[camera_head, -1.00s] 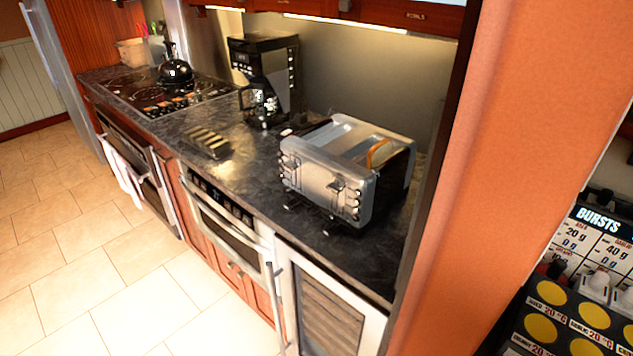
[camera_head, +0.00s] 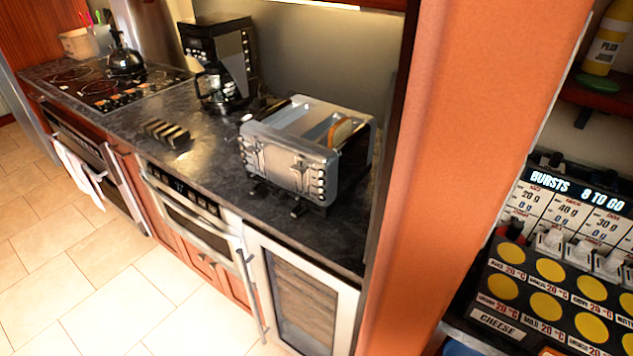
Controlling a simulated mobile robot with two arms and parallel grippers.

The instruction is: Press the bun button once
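A silver toaster (camera_head: 300,150) stands on the dark countertop (camera_head: 215,185) near its right end. Its front face has levers and two columns of small round buttons, one at the left edge and one at the right. The button labels are too small to read, so I cannot tell which is the bun button. A slice of bread (camera_head: 340,131) shows in a slot on top. Neither of my grippers is in view.
A coffee maker (camera_head: 232,55), a dark slotted rack (camera_head: 166,133) and a kettle (camera_head: 124,58) on the stove stand to the left. An orange wall (camera_head: 455,150) borders the counter on the right, with a dispenser panel (camera_head: 555,285) beyond. The tiled floor (camera_head: 90,275) in front is clear.

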